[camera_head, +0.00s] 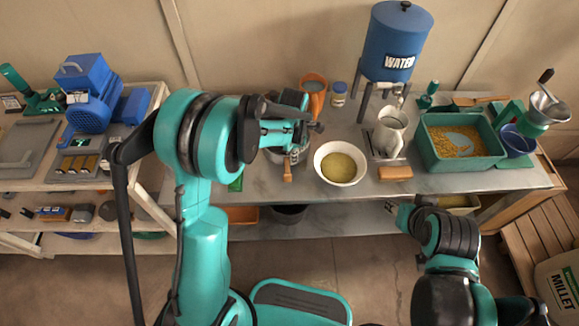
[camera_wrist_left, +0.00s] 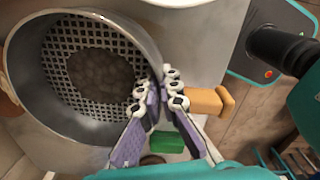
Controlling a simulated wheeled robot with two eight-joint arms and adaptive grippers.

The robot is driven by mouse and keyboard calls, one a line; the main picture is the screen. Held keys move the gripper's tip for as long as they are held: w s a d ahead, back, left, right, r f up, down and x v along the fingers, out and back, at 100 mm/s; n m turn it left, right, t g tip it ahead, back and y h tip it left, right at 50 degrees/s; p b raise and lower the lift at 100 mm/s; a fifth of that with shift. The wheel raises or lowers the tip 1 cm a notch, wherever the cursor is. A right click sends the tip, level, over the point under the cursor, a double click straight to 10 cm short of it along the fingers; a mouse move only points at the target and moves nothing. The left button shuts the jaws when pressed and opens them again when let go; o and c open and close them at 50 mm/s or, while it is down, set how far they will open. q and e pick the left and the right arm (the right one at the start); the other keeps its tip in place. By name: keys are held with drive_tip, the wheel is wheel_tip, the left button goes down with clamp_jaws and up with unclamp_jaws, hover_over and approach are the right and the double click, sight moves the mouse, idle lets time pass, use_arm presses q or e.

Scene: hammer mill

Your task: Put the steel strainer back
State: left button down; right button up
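The steel strainer (camera_wrist_left: 40,75) fills the left of the left wrist view, with a mesh bottom, dark brown matter inside and a wooden handle (camera_wrist_left: 208,101). In the head view the strainer (camera_head: 289,157) is partly hidden under my left gripper (camera_head: 318,127), with its handle (camera_head: 287,172) pointing to the front. In the wrist view my left gripper (camera_wrist_left: 162,90) has its fingers close together, one each side of the strainer's rim near the handle, and looks shut on it. My right gripper (camera_head: 396,208) is low before the bench's front edge, its fingers too small to read.
On the bench (camera_head: 262,188) stand a white bowl (camera_head: 340,164) of yellow meal, a metal jug (camera_head: 390,132), a wooden block (camera_head: 395,173), a blue water tank (camera_head: 396,42), a green tray (camera_head: 458,158) of grain and a grinder (camera_head: 547,105). A blue motor machine (camera_head: 92,100) stands at left.

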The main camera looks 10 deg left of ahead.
use_arm(q)
drive_tip(key=shift+s+a+f, duration=0.1)
drive_tip(key=shift+a+f, duration=0.25)
drive_tip(key=shift+f, duration=0.05)
drive_tip(key=shift+f+b, duration=0.95)
drive_tip(key=shift+f, duration=0.85)
drive_tip(key=shift+f, duration=0.1)
drive_tip(key=c, duration=1.7)
unclamp_jaws()
